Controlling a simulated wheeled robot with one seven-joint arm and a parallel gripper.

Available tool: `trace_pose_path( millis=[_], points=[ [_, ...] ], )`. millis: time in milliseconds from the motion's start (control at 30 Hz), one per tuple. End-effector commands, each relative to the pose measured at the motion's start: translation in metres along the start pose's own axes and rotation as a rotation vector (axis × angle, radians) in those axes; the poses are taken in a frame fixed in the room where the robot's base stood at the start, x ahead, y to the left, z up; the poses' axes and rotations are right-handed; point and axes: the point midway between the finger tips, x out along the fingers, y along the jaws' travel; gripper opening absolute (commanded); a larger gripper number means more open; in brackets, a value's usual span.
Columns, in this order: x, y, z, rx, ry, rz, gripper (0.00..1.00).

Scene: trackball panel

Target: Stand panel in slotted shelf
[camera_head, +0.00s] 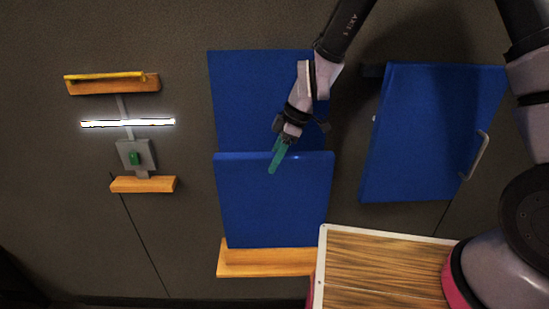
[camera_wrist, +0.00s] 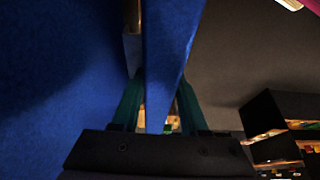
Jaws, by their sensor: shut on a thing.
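A square blue panel (camera_head: 273,205) stands about upright in the head view, with a wooden shelf (camera_head: 265,268) at its lower edge. I cannot tell whether that edge sits in a slot or only in front of the shelf. My gripper (camera_head: 277,160) is shut on the panel's top edge, its green fingers pointing down. In the wrist view the panel (camera_wrist: 166,50) runs edge-on between the two fingers of my gripper (camera_wrist: 160,108). The slots are hidden.
A blue backing board (camera_head: 250,95) rises behind the panel. A blue door (camera_head: 425,130) with a handle hangs at right. Small wooden ledges (camera_head: 143,185) and a bright light bar (camera_head: 128,122) are at left. A wood-grain top (camera_head: 385,265) is at front right.

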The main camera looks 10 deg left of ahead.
Motion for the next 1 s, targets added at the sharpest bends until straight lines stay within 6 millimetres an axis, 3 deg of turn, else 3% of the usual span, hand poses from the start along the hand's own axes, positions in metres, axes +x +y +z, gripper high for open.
trace_pose_path(
  millis=[967, 1000],
  points=[
    [0.013, 0.0, 0.005, 0.001, 0.0, 0.0, 0.0],
    [0.013, 0.0, 0.005, 0.001, 0.001, 0.0, 0.55]
  ],
)
